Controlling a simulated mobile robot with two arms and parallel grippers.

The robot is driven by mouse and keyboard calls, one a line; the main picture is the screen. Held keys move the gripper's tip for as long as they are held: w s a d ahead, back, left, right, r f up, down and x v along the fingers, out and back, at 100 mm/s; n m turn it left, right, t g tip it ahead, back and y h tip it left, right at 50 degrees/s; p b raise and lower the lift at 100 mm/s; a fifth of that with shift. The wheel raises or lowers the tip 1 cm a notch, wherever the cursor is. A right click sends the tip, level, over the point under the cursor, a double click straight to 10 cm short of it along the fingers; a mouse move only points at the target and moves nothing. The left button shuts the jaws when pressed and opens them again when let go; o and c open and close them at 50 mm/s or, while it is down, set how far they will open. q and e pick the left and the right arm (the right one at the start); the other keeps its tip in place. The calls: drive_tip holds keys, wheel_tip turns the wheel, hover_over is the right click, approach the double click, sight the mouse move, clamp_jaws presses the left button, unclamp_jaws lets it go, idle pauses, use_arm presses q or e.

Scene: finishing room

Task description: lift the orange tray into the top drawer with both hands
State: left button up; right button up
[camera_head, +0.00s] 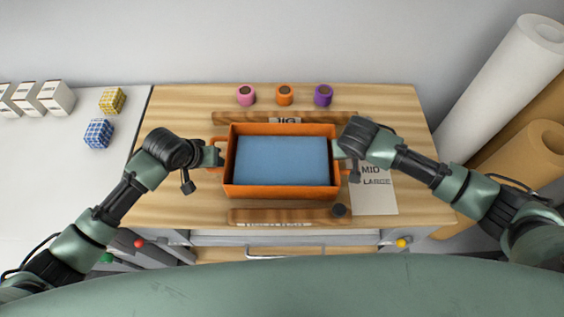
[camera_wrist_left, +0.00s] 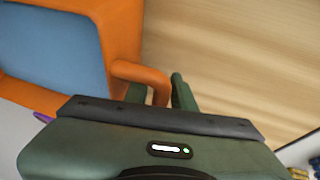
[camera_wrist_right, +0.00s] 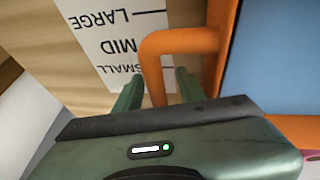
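The orange tray (camera_head: 281,192) sits on the wooden worktop with a flat blue filling inside it. My left gripper (camera_head: 217,154) is at its left handle. In the left wrist view the fingers (camera_wrist_left: 160,92) stand on either side of the orange handle (camera_wrist_left: 142,72), with some space beside it. My right gripper (camera_head: 341,151) is at the right handle. In the right wrist view its fingers (camera_wrist_right: 158,88) straddle that handle (camera_wrist_right: 178,41) with clear gaps. Both grippers look open. The drawer (camera_head: 270,254) shows only partly below the worktop's front edge; my green body hides the rest.
Wooden strips lie behind (camera_head: 225,118) and in front (camera_head: 250,216) of the tray, with a dark knob (camera_head: 339,210) at the front one. A size card (camera_head: 377,200) lies right. Pink, orange and purple rolls (camera_head: 323,95) stand behind. Patterned cubes (camera_head: 98,134) are left, large rolls (camera_head: 500,85) right.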

use_arm(q)
drive_tip(key=c, duration=0.3)
use_arm(e)
drive_tip(key=c, duration=0.3)
use_arm(q)
clamp_jaws()
use_arm(e)
clamp_jaws()
use_arm(q)
drive_tip(key=shift+r, duration=0.1)
use_arm(e)
drive_tip(key=shift+r, duration=0.1)
idle(0.3)
